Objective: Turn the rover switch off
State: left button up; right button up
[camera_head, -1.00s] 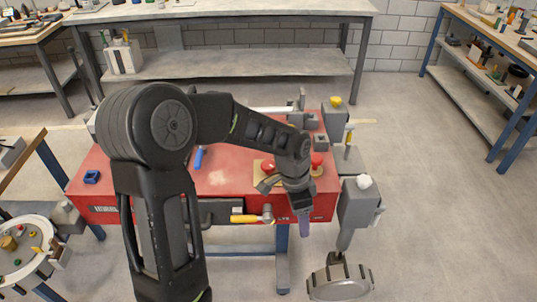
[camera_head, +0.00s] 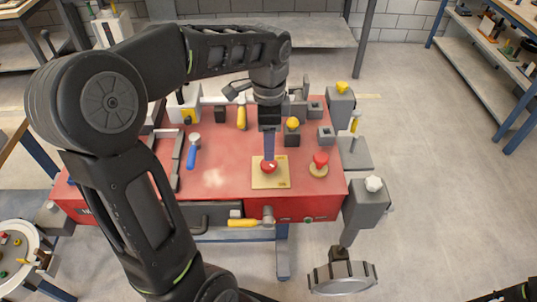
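A round red button-like knob (camera_head: 270,167) sits on a square yellow plate (camera_head: 264,183) on top of the red workbench. A second red knob (camera_head: 320,159) stands on a round tan base to its right. No readable label shows which one is the rover switch. My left gripper (camera_head: 269,154) points straight down over the yellow plate, its narrow purple fingertips together and just above or touching the first knob; I cannot tell which. The fingertips partly cover the knob's far side. My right gripper is not in view; only a dark piece of my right arm shows at the lower right corner.
The red workbench (camera_head: 225,185) also bears a blue-handled tool (camera_head: 190,157), a yellow-handled tool (camera_head: 241,117) and a yellow knob (camera_head: 292,123). A grey unit with a white knob (camera_head: 373,184) stands at the right.

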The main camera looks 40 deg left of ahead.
aim_at(269, 163)
pick_arm(q)
jog(key=shift+f, duration=3.95)
grip_shut()
